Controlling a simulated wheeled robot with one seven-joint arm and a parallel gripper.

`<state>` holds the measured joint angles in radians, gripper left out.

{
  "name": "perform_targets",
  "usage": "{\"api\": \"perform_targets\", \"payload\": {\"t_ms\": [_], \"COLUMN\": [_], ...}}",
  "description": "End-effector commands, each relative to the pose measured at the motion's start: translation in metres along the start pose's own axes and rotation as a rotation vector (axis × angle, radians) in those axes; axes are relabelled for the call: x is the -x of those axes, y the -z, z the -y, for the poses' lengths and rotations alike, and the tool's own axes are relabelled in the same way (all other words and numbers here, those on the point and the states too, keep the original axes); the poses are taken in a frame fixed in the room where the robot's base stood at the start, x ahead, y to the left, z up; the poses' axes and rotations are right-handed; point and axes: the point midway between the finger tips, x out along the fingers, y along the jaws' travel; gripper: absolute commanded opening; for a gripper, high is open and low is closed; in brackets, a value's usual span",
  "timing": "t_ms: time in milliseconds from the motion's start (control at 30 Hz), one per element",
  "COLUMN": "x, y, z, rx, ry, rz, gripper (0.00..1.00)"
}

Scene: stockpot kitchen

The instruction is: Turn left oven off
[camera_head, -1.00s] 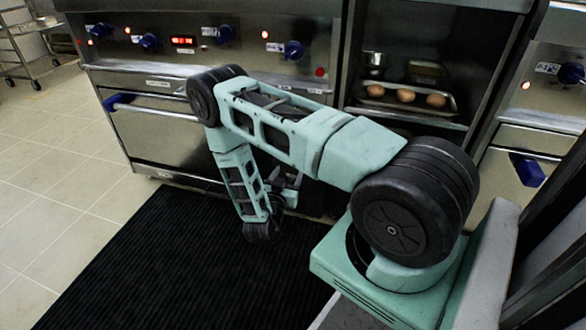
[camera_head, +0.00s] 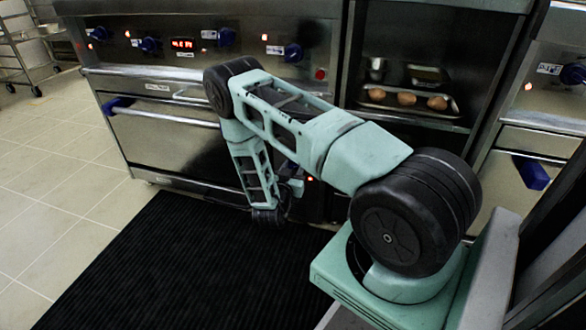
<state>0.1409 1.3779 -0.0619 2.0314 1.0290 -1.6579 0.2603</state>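The left oven (camera_head: 165,145) stands at the back left with its steel door closed and a long bar handle with a blue end. Small orange-red lights glow beside knobs, and a red display (camera_head: 183,44) is lit. A round red button (camera_head: 320,74) is at the panel's right end. My arm bends down in front of the oven. My gripper is mostly hidden behind the forearm, so its fingers cannot be made out.
An open shelf to the right holds a tray (camera_head: 452,113) with several brown, rounded items. Another oven unit (camera_head: 543,100) with a blue knob and handle stands at the far right. A black ribbed mat (camera_head: 150,270) covers the floor.

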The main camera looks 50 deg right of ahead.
Motion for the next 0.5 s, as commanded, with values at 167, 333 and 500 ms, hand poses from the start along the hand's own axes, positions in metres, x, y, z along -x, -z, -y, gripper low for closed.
{"api": "perform_targets", "payload": {"t_ms": [167, 333, 500], "x": [0.0004, 0.0004, 0.0009], "y": [0.0002, 0.0015, 0.0023], "z": [0.0002, 0.0006, 0.0005], "rx": [0.01, 0.059, 0.163], "ry": [0.001, 0.002, 0.004], "rz": [0.0, -0.001, -0.001], "gripper": [0.14, 0.14, 0.14]}}
